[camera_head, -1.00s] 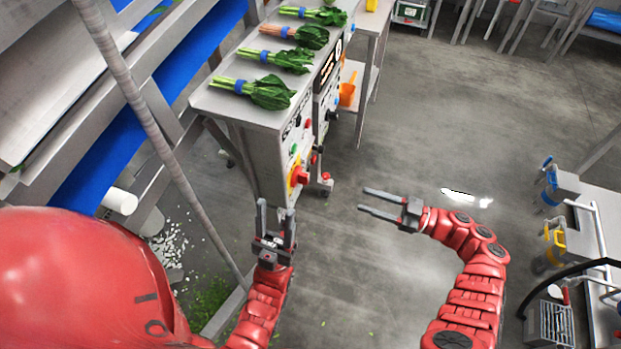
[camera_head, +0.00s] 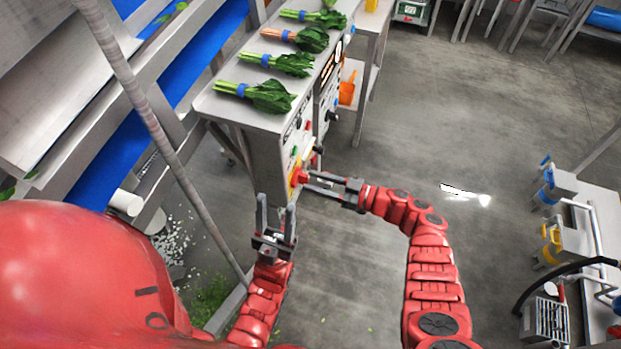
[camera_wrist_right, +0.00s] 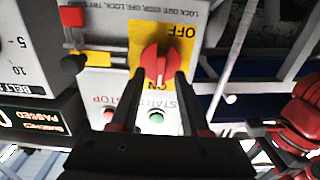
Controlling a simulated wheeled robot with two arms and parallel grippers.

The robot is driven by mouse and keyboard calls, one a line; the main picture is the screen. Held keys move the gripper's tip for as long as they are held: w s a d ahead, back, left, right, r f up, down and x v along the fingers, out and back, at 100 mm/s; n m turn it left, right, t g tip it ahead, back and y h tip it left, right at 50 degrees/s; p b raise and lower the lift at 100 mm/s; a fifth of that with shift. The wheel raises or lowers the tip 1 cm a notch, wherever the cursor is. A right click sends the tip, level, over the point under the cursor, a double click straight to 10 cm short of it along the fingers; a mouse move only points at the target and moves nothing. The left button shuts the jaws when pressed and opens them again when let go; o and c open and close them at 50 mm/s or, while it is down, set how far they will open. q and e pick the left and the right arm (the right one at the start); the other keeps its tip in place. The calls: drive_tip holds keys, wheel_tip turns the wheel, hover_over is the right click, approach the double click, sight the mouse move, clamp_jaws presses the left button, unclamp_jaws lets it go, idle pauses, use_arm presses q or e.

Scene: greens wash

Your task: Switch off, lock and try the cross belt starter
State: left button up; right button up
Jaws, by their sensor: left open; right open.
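The cross belt starter is a panel on the end of the grey cabinet. Its red rotary switch (camera_wrist_right: 153,64) sits on a yellow plate (camera_wrist_right: 180,45) marked OFF and ON; its handle lies along the OFF–ON line. It also shows in the head view (camera_head: 297,176). My right gripper (camera_head: 308,182) is open at the switch; in the wrist view its fingers (camera_wrist_right: 159,74) are on either side of the handle, contact unclear. Below are a red STOP button (camera_wrist_right: 108,113) and a green START button (camera_wrist_right: 156,117). My left gripper (camera_head: 276,203) is open and empty before the cabinet.
A red piece (camera_wrist_right: 71,17) and a black knob (camera_wrist_right: 73,64) sit beside the switch. Bunches of greens (camera_head: 268,96) lie on the cabinet top. A slanted pole (camera_head: 150,125) stands at left. A bench (camera_head: 595,220) is at right; the floor between is clear.

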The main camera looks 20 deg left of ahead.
drive_tip(key=shift+a, duration=0.85)
clamp_jaws()
